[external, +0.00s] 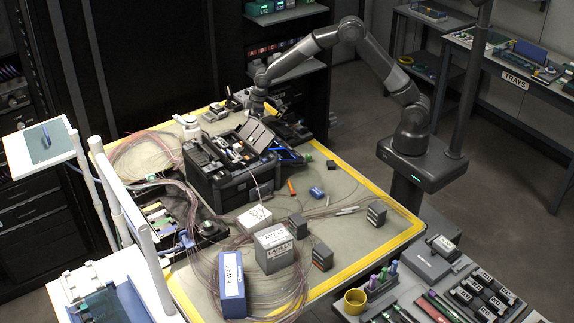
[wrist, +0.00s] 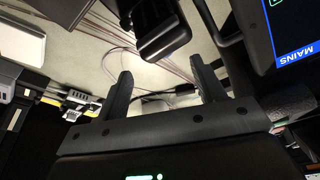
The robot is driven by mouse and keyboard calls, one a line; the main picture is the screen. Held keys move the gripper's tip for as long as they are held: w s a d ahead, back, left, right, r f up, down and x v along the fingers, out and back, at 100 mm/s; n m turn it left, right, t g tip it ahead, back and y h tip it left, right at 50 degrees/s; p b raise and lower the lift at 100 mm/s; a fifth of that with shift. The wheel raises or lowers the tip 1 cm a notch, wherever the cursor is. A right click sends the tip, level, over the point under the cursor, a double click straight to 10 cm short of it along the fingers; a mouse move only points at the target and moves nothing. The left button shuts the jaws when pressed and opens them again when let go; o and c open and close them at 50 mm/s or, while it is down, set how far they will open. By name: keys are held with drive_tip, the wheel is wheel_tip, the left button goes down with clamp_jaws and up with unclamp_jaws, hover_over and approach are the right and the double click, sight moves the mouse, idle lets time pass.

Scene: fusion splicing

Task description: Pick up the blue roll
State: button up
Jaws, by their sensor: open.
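A small blue roll (external: 317,192) lies on the table mat in the external view, right of the black splicer case and beside an orange item. I do not make it out in the wrist view. My gripper (external: 256,108) is at the far side of the table, behind the splicer case and well away from the blue roll. In the wrist view its two fingers (wrist: 161,85) stand apart with nothing held between them. Dark equipment and thin cables lie beyond the fingertips.
The black splicer case (external: 232,165) stands between my gripper and the table's front. Grey boxes (external: 273,249), a blue-and-white box (external: 232,285) and loose fibre coils crowd the front. A screen marked MAINS (wrist: 295,30) is close at the right. The mat right of the blue roll is fairly clear.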

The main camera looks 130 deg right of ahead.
drive_tip(key=x, duration=0.8)
drive_tip(key=shift+w, duration=0.35)
drive_tip(key=c, duration=1.1)
